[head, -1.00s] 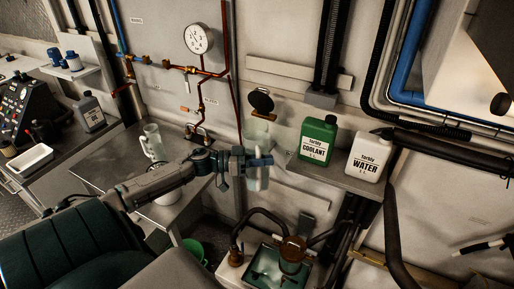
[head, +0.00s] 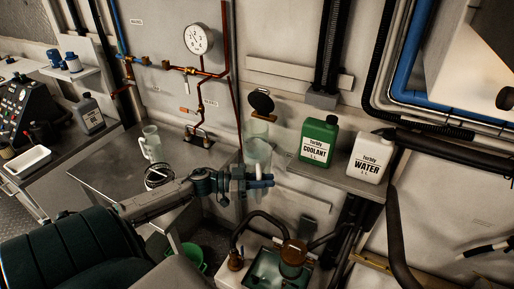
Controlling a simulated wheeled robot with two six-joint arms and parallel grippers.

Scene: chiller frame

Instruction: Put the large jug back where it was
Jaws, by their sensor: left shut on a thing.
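My left gripper (head: 262,182) is shut on a clear, pale jug (head: 257,155), which looks like the large jug. It is held roughly upright in front of the wall, right of the steel bench (head: 100,170). The jug's body shows above the fingers; its lower part is partly hidden by the gripper. A smaller clear jug (head: 151,143) with a handle stands on the bench. My right gripper is not in view.
A green coolant jug (head: 318,140) and white water jug (head: 368,157) stand on a shelf at right. A dark round lid (head: 261,103) stands open behind the held jug. A black wire coil (head: 158,176) lies on the bench. Below are a sink (head: 270,268) and a green bucket (head: 190,258).

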